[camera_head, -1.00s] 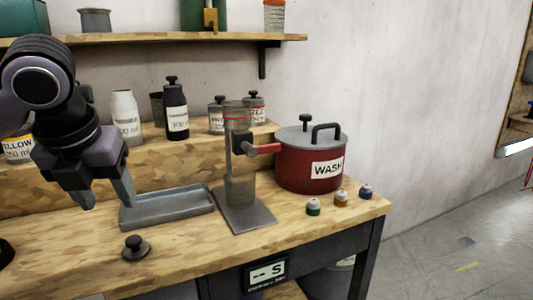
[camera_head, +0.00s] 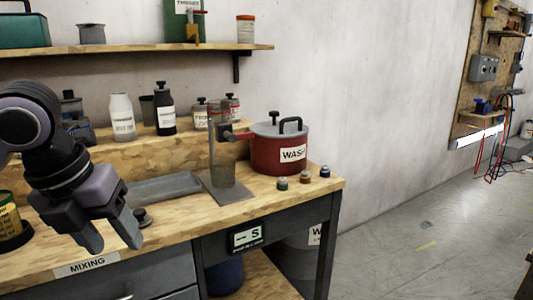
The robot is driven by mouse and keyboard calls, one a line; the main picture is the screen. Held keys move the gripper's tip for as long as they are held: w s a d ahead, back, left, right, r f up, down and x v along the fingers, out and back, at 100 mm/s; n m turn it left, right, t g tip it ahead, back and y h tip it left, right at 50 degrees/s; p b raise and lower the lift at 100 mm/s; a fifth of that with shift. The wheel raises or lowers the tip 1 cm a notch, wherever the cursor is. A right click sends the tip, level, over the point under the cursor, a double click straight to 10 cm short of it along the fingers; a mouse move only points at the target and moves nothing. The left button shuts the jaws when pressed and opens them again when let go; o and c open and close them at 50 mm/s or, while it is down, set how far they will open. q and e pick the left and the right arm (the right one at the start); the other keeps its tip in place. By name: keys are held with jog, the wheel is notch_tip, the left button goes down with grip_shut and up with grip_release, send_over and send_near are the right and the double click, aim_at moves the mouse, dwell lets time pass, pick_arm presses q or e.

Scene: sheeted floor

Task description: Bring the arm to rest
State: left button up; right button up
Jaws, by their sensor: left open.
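My left arm comes in from the left, and its gripper (camera_head: 114,240) is open and empty above the front part of the wooden workbench (camera_head: 225,212). One finger hides part of a small dark-knobbed lid (camera_head: 142,217) on the bench. The grey tray (camera_head: 165,189) lies behind the gripper, partly covered by it. My right gripper is not in view.
A metal stand with a clear cylinder (camera_head: 222,150) and a red pot (camera_head: 283,155) labelled WASH stand on the bench. Three small capped jars (camera_head: 304,178) sit near its right corner. Bottles (camera_head: 122,118) line the raised ledge. Open floor (camera_head: 410,235) lies right.

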pick_arm(q)
jog(key=s+d+f+m+g+h+p, duration=0.1)
jog(key=s+d+m+g+h, duration=0.15)
jog(key=d+h, duration=0.4)
jog(key=s+d+f+m+g+h+p, duration=0.1)
jog(key=s+d+f+g+h, duration=0.15)
jog(key=d, duration=0.65)
jog(key=d+r+n+t+h+p, duration=0.1)
jog(key=d+r+n+h+p, duration=0.35)
jog(key=h, duration=0.65)
jog(key=w+a+f+n+t+y+p, duration=0.1)
jog(key=w+a+f+n+t+y, duration=0.3)
jog(key=n+t, duration=0.7)
jog(key=w+a+f+n+t+y, duration=0.3)
jog(key=a+f+n+t+y, duration=0.4)
jog(key=n, duration=0.6)
jog(key=s+a+f+n+g+y+p, duration=0.1)
jog(key=s+a+f+n+g+y, duration=0.2)
jog(key=s+f, duration=0.4)
jog(key=s+a+f+n+g+y+p, duration=0.1)
jog(key=s+a+f+n+g+y, duration=0.2)
jog(key=s+f, duration=0.5)
notch_tip(320, 180, down, 6)
jog(key=shift+a+f+n+g+y, duration=0.2)
jog(key=shift+a+n+g+y, duration=0.15)
jog(key=shift+n+y, duration=0.65)
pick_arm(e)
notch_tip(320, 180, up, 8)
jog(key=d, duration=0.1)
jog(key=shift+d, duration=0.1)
